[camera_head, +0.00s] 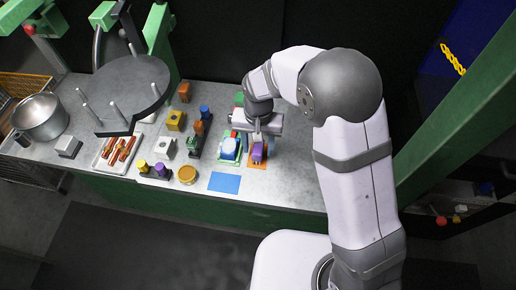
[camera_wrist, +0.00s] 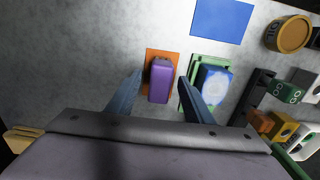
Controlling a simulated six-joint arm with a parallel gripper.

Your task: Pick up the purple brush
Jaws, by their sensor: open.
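The purple brush (camera_wrist: 160,80) lies on an orange mat (camera_wrist: 149,58) in the wrist view, between my gripper's two fingers. In the head view the purple brush (camera_head: 257,152) sits below my gripper, partly covered by it, on the orange mat (camera_head: 258,165). My gripper (camera_wrist: 158,95) is open and points down at the brush, one finger on each side. The fingers appear apart from the brush; their exact height above it is hard to tell. In the head view my gripper (camera_head: 257,138) is over the right part of the table.
A blue and white item (camera_wrist: 214,84) on a green mat is close beside the right finger. A blue mat (camera_head: 224,182) lies bare in front. An orange-lidded jar (camera_head: 187,175), a white tray (camera_head: 117,152) and a steel pot (camera_head: 41,117) stand left. The table's right side is clear.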

